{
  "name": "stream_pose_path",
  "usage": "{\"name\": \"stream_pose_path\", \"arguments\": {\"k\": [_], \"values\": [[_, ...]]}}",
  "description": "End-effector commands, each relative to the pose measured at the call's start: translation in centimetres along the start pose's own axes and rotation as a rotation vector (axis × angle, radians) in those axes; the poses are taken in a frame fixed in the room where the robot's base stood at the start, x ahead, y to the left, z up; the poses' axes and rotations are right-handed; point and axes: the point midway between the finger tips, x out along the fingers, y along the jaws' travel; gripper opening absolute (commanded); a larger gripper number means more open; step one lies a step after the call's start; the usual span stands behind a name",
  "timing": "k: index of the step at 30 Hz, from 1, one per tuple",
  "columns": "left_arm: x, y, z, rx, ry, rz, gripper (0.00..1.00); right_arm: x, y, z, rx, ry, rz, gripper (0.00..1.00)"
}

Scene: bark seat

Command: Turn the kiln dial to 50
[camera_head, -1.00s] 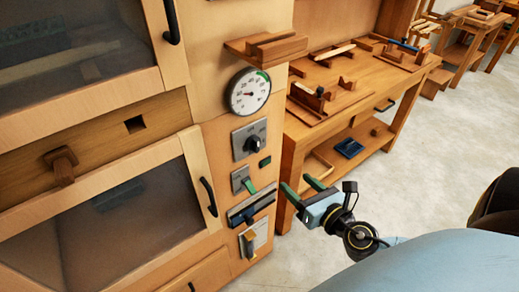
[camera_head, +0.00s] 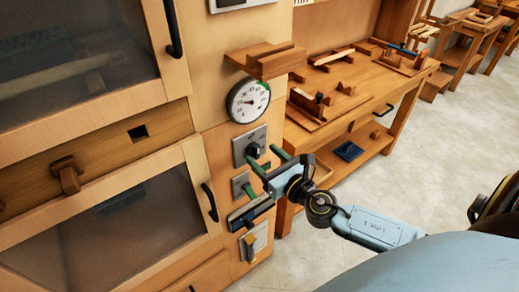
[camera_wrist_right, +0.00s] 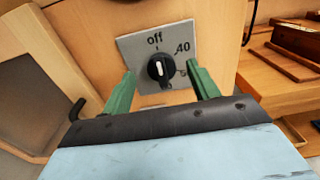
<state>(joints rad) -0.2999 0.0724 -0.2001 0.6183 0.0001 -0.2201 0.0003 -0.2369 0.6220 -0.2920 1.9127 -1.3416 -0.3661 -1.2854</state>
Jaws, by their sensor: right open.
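The kiln dial (camera_wrist_right: 160,69) is a black round knob with a white mark on a grey plate (camera_wrist_right: 132,48) reading "off" at top and "40" to its right; lower marks are partly hidden. In the head view the dial (camera_head: 254,150) sits on the kiln's front panel below the round gauge. My right gripper (camera_head: 263,158) is open in front of the dial. In the right wrist view its green fingers (camera_wrist_right: 160,83) stand on either side of the knob, with gaps, and nothing is held. I cannot tell whether the tips reach the knob's depth. My left gripper is not in view.
A gauge (camera_head: 248,101) and a wooden ledge (camera_head: 267,60) are above the dial. Kiln door handles (camera_head: 209,203) stick out at left. A workbench (camera_head: 377,79) stands at right.

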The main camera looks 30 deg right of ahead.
Motion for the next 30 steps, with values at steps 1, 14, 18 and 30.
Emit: {"name": "stream_pose_path", "arguments": {"k": [1, 14, 18, 30], "values": [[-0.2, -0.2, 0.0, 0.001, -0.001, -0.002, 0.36, 0.8, 0.0, 0.1, 0.001, -0.002, 0.0, 0.6], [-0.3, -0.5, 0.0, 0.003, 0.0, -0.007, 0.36, 2.9, 0.0, -0.1, 0.001, 0.001, 0.0, 0.6], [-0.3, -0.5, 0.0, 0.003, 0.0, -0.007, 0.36, 2.9, 0.0, -0.1, 0.001, 0.001, 0.0, 0.6], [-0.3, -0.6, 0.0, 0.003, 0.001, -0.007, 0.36, 2.8, 0.0, 0.0, 0.001, 0.001, 0.0, 0.16]]}}
